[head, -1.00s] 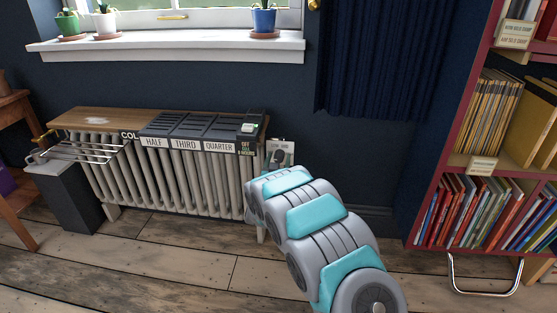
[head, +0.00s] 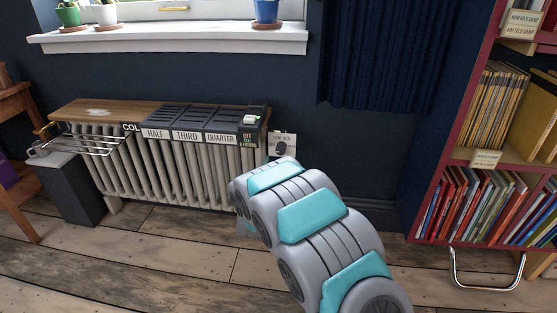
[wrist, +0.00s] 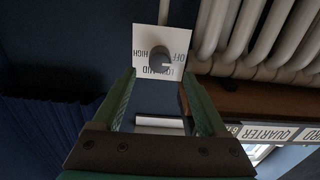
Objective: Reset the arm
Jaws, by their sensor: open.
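My gripper (wrist: 158,88) shows in the wrist view with its two green fingers apart. No object is clasped between them. A white dial plate (wrist: 149,42) with a dark round knob (wrist: 160,59) lies just beyond the fingertips, its lettering inverted. The words HIGH, MID, LOW and OFF seem to be on it. In the head view the same plate (head: 289,138) is on the dark blue wall, right of the radiator. My grey and teal arm reaches toward the radiator there, below the plate. The gripper's fingers are mostly hidden behind my arm.
A ribbed radiator (head: 165,180) stands under the windowsill (head: 170,42), with HALF, THIRD and QUARTER labels on top. A metal rack (head: 85,143) sticks out at its left. A red bookshelf (head: 435,215) full of books stands right. Wooden floor (head: 190,262) is open in front.

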